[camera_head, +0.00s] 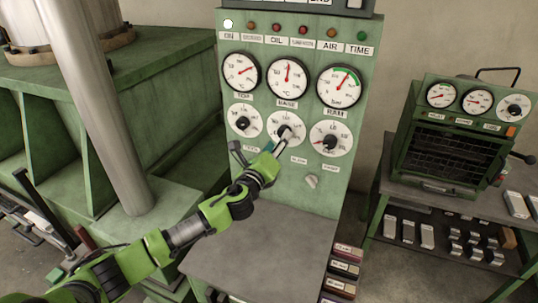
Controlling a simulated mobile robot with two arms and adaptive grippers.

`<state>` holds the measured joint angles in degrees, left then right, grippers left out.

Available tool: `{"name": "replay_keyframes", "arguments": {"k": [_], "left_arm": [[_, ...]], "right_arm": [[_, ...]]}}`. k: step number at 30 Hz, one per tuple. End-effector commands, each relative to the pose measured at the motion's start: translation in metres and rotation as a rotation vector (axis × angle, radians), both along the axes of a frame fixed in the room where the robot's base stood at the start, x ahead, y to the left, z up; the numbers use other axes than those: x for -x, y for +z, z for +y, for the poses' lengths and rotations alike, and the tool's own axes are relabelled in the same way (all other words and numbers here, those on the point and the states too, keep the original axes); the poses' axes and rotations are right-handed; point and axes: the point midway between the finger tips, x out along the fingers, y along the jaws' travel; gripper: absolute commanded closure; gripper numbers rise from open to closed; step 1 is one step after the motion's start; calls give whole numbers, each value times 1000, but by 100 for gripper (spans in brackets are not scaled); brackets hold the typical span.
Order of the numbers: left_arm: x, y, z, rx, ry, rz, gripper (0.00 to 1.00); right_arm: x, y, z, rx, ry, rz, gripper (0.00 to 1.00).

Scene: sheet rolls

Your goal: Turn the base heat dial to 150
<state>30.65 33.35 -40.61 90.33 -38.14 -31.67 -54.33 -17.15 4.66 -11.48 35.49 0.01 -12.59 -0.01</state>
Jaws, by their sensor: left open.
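A green control panel (354,170) holds three white lower dials with black knobs: a left dial (256,114), a middle dial (286,118) and a right dial (342,140). Their labels are too small to read surely, so I cannot tell by name which is the base heat dial. My left gripper (260,148) is open just below the left and middle dials. One finger overlaps the middle dial's lower part near its knob; the other is lower left. I cannot tell whether it touches the knob. My right gripper is out of view.
Three round gauges (287,77) and a row of lamps sit above the dials. A grey ledge (265,255) juts out under the panel. A green oven-like unit (455,150) stands on a bench at right. A thick metal column (100,110) rises at left.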

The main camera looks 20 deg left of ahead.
Motion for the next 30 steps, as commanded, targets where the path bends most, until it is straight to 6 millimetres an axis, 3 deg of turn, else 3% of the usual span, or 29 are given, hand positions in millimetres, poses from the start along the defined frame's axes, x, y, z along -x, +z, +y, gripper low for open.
{"name": "replay_keyframes", "arguments": {"k": [6, 12, 30], "left_arm": [[45, -2, 2, 0, -1, 3, 55], [71, -1, 3, -1, 1, 1, 55], [79, -1, 3, 9, 3, 5, 55]], "right_arm": [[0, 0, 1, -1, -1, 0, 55], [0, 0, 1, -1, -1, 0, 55], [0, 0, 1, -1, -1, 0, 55]]}}
